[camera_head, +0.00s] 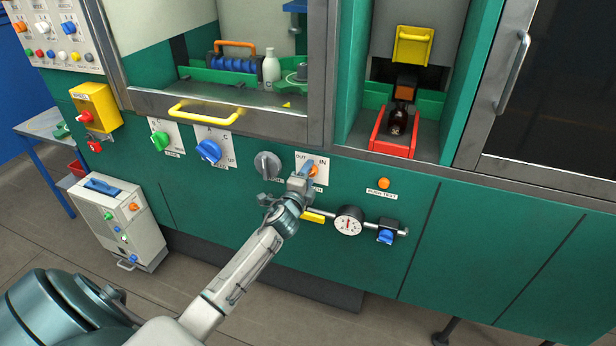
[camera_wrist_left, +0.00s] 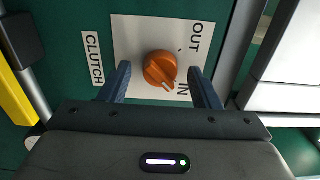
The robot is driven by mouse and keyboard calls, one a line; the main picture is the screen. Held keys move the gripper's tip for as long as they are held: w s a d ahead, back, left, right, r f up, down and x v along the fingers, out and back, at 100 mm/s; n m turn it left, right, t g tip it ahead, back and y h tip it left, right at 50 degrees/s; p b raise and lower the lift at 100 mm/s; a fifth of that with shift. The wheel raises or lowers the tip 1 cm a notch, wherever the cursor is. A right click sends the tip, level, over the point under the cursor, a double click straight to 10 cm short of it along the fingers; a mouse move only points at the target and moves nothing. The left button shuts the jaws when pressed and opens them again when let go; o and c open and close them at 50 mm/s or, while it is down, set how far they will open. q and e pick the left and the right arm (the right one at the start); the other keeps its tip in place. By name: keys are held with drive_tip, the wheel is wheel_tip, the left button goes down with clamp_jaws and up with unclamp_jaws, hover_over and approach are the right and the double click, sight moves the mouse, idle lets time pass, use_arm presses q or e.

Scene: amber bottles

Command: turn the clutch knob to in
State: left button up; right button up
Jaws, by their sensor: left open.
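The orange clutch knob (camera_wrist_left: 160,68) sits on a white plate (camera_wrist_left: 128,30) marked OUT and IN, beside a CLUTCH label (camera_wrist_left: 93,58). In the left wrist view its pale pointer line points down and right, toward the IN mark. My left gripper (camera_wrist_left: 161,78) is open, with one blue finger on each side of the knob and a visible gap to each. In the head view the gripper (camera_head: 304,168) is at the panel and partly covers the clutch knob (camera_head: 314,171). My right gripper is not in view.
Left of the clutch plate are a grey knob (camera_head: 267,165), a blue knob (camera_head: 208,151) and a green knob (camera_head: 160,140). A round gauge (camera_head: 348,220) and pipe lie below right. A push-test button (camera_head: 384,183) is to the right. A yellow handle (camera_head: 206,112) juts out above.

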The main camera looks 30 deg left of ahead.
use_arm(q)
drive_tip(key=b+v, duration=0.2)
drive_tip(key=v, duration=0.8)
drive_tip(key=shift+s, duration=0.3)
